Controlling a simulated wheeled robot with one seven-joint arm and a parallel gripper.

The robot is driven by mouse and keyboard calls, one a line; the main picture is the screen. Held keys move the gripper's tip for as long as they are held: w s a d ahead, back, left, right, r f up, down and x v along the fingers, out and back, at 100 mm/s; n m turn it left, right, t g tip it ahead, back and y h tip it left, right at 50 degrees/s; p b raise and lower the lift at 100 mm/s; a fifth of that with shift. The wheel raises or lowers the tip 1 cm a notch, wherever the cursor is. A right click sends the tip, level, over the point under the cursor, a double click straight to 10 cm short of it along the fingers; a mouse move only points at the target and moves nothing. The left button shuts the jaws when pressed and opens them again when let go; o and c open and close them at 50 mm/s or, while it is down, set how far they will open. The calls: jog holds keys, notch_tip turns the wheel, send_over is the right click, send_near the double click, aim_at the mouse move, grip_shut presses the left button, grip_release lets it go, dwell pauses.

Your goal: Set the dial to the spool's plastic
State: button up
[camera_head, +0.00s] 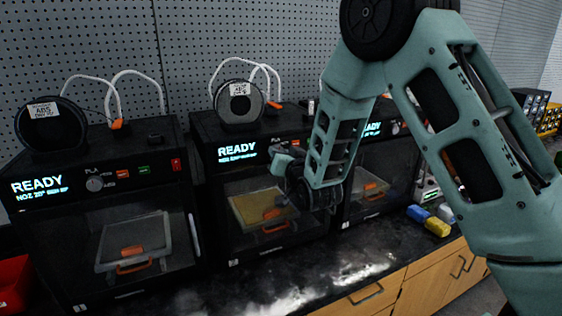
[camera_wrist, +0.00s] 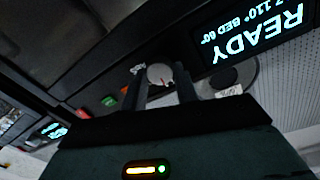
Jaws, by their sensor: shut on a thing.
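The middle printer (camera_head: 222,180) shows READY on its screen and has a dark spool (camera_head: 241,103) on top with a white label reading ABS. My gripper (camera_head: 280,160) is at this printer's control panel and covers its dial in the head view.
The left printer (camera_head: 60,245) has its own dial (camera_head: 95,184) and an ABS-labelled spool (camera_head: 51,125). A third printer (camera_head: 385,200) stands to the right, partly behind my arm.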

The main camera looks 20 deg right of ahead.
jog(key=m+y+b, duration=0.1)
jog(key=m+b, duration=2)
jog(key=b, duration=0.1)
jog(key=shift+d, duration=0.15)
jog(key=shift+m+y, duration=0.3)
jog(key=o, duration=1)
jog(key=shift+c, duration=0.2)
jog(key=s+d+p, duration=0.1)
jog(key=s+p, duration=0.1)
jog(key=s, duration=1.5)
jog(key=shift+s+r+p, duration=0.15)
jog(key=shift+r+p, duration=0.15)
jog(key=shift+r, duration=0.1)
